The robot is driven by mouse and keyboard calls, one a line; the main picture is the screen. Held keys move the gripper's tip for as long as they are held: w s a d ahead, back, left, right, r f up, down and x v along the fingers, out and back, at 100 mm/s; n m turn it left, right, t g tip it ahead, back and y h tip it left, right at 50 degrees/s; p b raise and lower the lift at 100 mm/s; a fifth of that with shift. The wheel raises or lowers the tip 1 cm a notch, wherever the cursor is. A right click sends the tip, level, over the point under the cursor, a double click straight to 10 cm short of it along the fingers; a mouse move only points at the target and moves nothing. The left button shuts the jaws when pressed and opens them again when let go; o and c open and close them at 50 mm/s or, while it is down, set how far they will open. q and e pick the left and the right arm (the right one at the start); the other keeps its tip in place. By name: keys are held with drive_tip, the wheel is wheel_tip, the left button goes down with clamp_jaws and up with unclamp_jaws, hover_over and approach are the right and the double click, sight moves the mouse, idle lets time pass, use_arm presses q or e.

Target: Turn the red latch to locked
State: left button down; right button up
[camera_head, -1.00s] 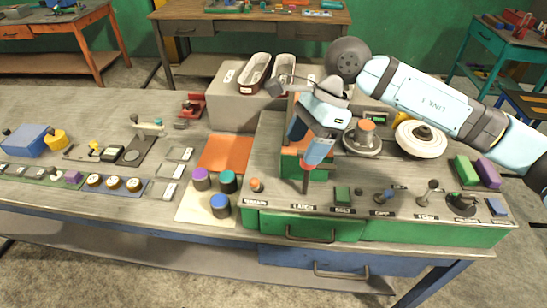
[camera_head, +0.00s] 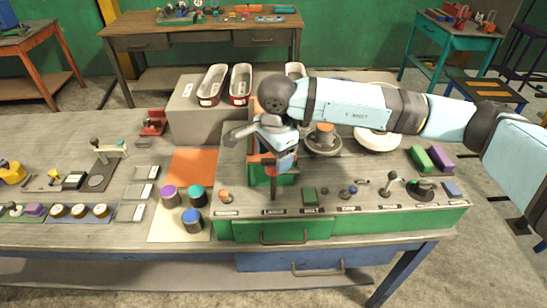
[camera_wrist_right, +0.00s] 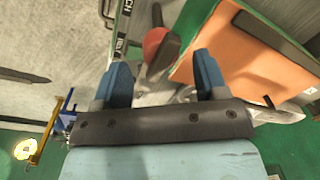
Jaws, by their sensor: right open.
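The red latch (camera_wrist_right: 155,43) shows in the right wrist view as a rounded red end between and just beyond my finger pads. Its lower part is hidden by the gripper. In the head view a bit of red (camera_head: 287,162) shows at my fingertips, above the dark post behind the LATCH label on the green console (camera_head: 340,228). My right gripper (camera_wrist_right: 162,62) is open, with one blue finger on each side of the latch; I cannot tell whether either touches it. In the head view the right gripper (camera_head: 277,160) points down over the console's left part. My left gripper is not in view.
An orange-faced block (camera_wrist_right: 245,50) stands close beside the right finger. On the console are an orange-topped round knob (camera_head: 323,138), a white disc (camera_head: 378,138) and a lever (camera_head: 389,184). Purple, teal and blue cylinders (camera_head: 193,220) stand left of the console.

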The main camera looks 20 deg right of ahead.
drive_tip(key=shift+w+f, duration=0.1)
drive_tip(key=shift+f, duration=1.2)
drive_tip(key=c, duration=0.9)
